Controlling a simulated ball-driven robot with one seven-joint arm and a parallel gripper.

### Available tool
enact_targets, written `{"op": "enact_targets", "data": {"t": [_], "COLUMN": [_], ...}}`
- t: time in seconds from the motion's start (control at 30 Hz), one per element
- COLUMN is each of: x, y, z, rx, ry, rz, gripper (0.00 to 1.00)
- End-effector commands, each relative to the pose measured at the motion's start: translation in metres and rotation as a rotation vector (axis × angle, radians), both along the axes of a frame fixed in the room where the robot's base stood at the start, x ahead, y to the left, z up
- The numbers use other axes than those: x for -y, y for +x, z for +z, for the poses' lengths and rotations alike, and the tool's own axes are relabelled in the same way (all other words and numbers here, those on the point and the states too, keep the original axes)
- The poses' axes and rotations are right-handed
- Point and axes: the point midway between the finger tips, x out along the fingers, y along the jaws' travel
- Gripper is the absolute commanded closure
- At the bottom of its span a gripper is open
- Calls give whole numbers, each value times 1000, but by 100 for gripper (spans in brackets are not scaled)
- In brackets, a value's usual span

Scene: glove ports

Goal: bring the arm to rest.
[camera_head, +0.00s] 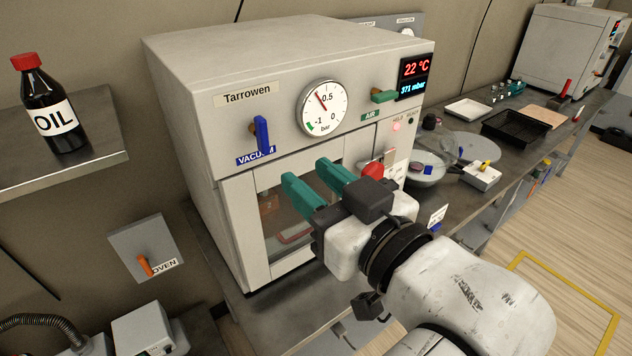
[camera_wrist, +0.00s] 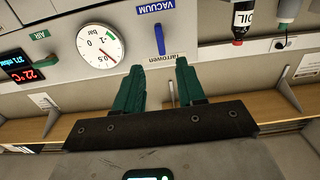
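My gripper (camera_head: 308,174) is in front of the white Tarrowen cabinet (camera_head: 290,60), near the upper part of its windowed door. Its two teal fingers stand apart with nothing between them, which the wrist view (camera_wrist: 160,68) also shows. The arm comes in from the lower right and hides part of the cabinet's right side. I cannot tell whether a fingertip touches the cabinet. Behind the window (camera_head: 285,236) are a few small items, partly hidden by the fingers.
The cabinet bears a blue vacuum lever (camera_head: 262,134), a gauge (camera_head: 322,107), a green air lever (camera_head: 384,96) and a display (camera_head: 415,75). An oil bottle (camera_head: 50,105) stands on the left shelf. The right bench holds a black tray (camera_head: 516,130) and a glass-like disc (camera_head: 470,147).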

Motion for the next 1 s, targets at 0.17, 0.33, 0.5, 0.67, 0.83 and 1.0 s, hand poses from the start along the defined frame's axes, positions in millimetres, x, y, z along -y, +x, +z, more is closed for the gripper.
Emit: {"op": "enact_targets", "data": {"t": [0.17,0.33,0.5,0.67,0.83,1.0], "x": [0,0,23,73,133,189], "y": [0,1,7,1,-32,-94], "z": [0,-1,-46,-137,-233,-317], "rx": [0,-4,-116,-354,-636,-925], "ry": [0,-1,-50,-143,-235,-309], "rz": [0,-2,-55,-162,-278,-385], "gripper": [61,61,61,61,61,61]}}
